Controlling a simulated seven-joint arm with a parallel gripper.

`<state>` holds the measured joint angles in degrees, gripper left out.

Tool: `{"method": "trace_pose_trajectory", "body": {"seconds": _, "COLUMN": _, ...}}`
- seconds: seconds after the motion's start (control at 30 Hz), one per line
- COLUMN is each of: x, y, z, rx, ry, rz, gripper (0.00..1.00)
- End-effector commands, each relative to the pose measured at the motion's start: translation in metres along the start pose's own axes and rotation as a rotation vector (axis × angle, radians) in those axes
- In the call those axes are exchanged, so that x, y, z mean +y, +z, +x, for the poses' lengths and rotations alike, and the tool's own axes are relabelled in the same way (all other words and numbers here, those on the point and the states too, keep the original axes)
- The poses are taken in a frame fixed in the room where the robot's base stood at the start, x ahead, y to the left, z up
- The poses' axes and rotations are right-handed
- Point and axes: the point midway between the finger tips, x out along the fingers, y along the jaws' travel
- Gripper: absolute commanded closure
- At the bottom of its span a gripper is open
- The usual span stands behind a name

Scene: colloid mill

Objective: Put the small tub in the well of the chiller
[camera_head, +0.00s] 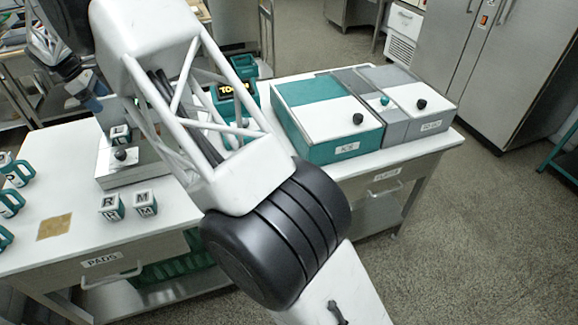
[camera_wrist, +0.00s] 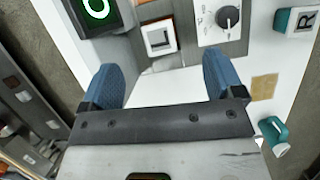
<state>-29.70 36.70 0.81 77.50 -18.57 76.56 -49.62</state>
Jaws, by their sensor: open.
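My gripper (camera_wrist: 160,63) is open and empty, its two blue fingers apart; in the head view its blue fingers (camera_head: 94,103) show partly behind my arm. I cannot tell whether the tub sits in a well.
Cubes marked R (camera_head: 111,207) and M (camera_head: 145,203) stand right of a tan patch (camera_head: 55,227). Teal mugs (camera_head: 14,172) line the left edge. Large lidded boxes (camera_head: 325,120) fill the right end. A black display (camera_wrist: 97,15) stands beside the tub.

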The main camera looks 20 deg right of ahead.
Motion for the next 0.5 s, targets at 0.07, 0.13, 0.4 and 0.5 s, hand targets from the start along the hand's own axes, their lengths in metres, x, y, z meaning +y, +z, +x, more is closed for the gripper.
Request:
{"method": "trace_pose_trajectory", "body": {"seconds": 0.07, "x": -0.006, "y": 0.023, "z": -0.008, "rx": 0.012, "ry": 0.000, "rz": 0.034, "gripper": 0.13}}
{"method": "trace_pose_trajectory", "body": {"seconds": 0.13, "x": -0.011, "y": 0.044, "z": -0.013, "rx": 0.023, "ry": -0.001, "rz": 0.069, "gripper": 0.13}}
{"method": "trace_pose_trajectory", "body": {"seconds": 0.4, "x": -0.041, "y": 0.121, "z": -0.031, "rx": 0.069, "ry": -0.008, "rz": 0.207, "gripper": 0.13}}
{"method": "trace_pose_trajectory", "body": {"seconds": 0.5, "x": -0.054, "y": 0.149, "z": -0.037, "rx": 0.085, "ry": -0.011, "rz": 0.259, "gripper": 0.13}}
